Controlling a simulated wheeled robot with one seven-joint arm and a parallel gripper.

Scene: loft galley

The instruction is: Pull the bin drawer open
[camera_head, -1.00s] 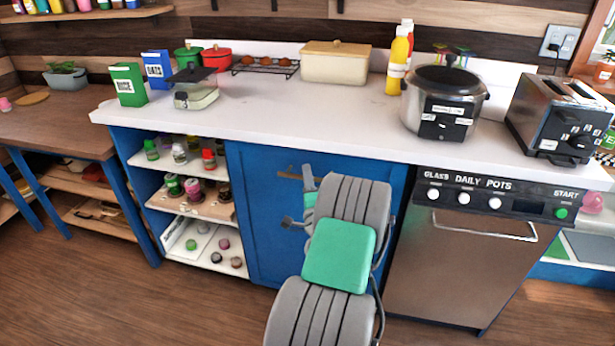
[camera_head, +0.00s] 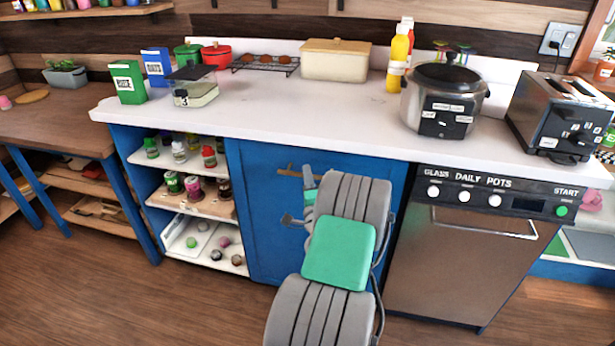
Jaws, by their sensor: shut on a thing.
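The bin drawer has a plain blue front (camera_head: 262,215) under the white counter, between the open shelves and the dishwasher. Its brass bar handle (camera_head: 288,172) runs across near the top; its right part is hidden behind my arm. My gripper (camera_head: 299,196) is at the drawer front, shut on the handle, with the grip itself mostly covered by my grey and green arm. The drawer front looks flush or nearly flush with the cabinet; I cannot tell whether there is a small gap.
A steel dishwasher (camera_head: 458,255) with a bar handle stands close on the right. Open shelves (camera_head: 175,208) with jars are on the left. A pressure cooker (camera_head: 445,100) and a toaster (camera_head: 558,118) stand on the counter (camera_head: 290,117). Wooden floor (camera_head: 190,300) is clear in front.

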